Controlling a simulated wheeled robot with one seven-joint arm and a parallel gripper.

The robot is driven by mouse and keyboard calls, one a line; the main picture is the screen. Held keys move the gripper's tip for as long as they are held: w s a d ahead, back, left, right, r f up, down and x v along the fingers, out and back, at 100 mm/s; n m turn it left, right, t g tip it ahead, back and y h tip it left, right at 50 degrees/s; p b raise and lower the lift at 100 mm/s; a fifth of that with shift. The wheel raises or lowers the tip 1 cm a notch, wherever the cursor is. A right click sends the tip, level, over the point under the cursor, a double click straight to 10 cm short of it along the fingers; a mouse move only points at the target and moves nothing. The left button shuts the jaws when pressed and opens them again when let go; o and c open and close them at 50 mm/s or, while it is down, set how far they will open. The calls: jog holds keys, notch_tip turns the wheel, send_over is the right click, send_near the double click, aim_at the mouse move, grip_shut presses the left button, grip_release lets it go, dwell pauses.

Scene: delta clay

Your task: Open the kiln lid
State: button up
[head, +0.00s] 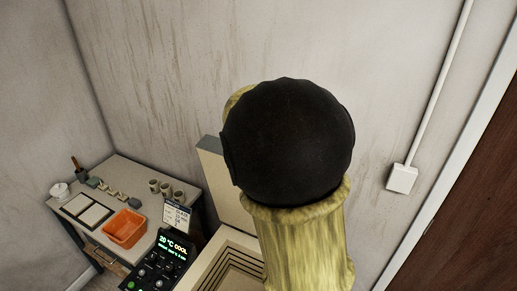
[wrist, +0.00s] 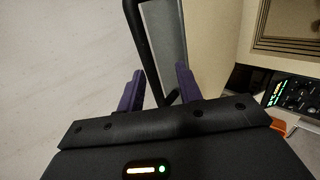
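The kiln (head: 218,262) is at the bottom middle of the head view, its stepped interior showing. Its lid (head: 222,185) stands raised at the back, partly hidden by my arm. In the wrist view the lid (wrist: 210,45) shows edge-on with a grey outer face and a black bar handle (wrist: 138,35). The open kiln interior (wrist: 295,20) shows at upper right. My gripper (wrist: 158,88) has its two purple fingers apart, with the lower end of the handle between them; I cannot tell whether they touch it. My gripper is hidden in the head view.
A control panel (head: 160,262) reading "20 °C COOL" stands left of the kiln. A table (head: 150,178) at left holds an orange bin (head: 124,229), small cups (head: 166,189) and tiles. Walls close in behind, with a wall box (head: 402,178) at right.

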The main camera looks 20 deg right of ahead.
jog(key=b+v, duration=0.3)
jog(key=v, duration=1)
jog(key=shift+w+d, duration=0.1)
jog(key=shift+w, duration=0.1)
jog(key=shift+c, duration=0.4)
jog(key=shift+s+f, duration=0.1)
jog(key=shift+f, duration=0.15)
jog(key=c, duration=0.4)
jog(key=s+a+f+m+g+y+b, duration=0.1)
jog(key=f, duration=0.5)
jog(key=s+a+f+m+g+y+b, duration=0.1)
jog(key=s+f+b, duration=0.1)
jog(key=f, duration=0.5)
jog(key=s+a+f+y+b, duration=0.2)
jog(key=f, duration=0.4)
jog(key=shift+s+f+m+g, duration=0.1)
jog(key=shift+f+m+g, duration=0.15)
jog(key=shift+m+g, duration=0.15)
grip_shut()
jog(key=s+a+f+m+y+b, duration=0.2)
jog(key=s+f+m, duration=0.3)
jog(key=f, duration=0.7)
jog(key=shift+s+a+g+y+b, duration=0.25)
jog(key=shift+g+y+b, duration=0.2)
jog(key=shift+b, duration=0.45)
jog(key=shift+w, duration=0.1)
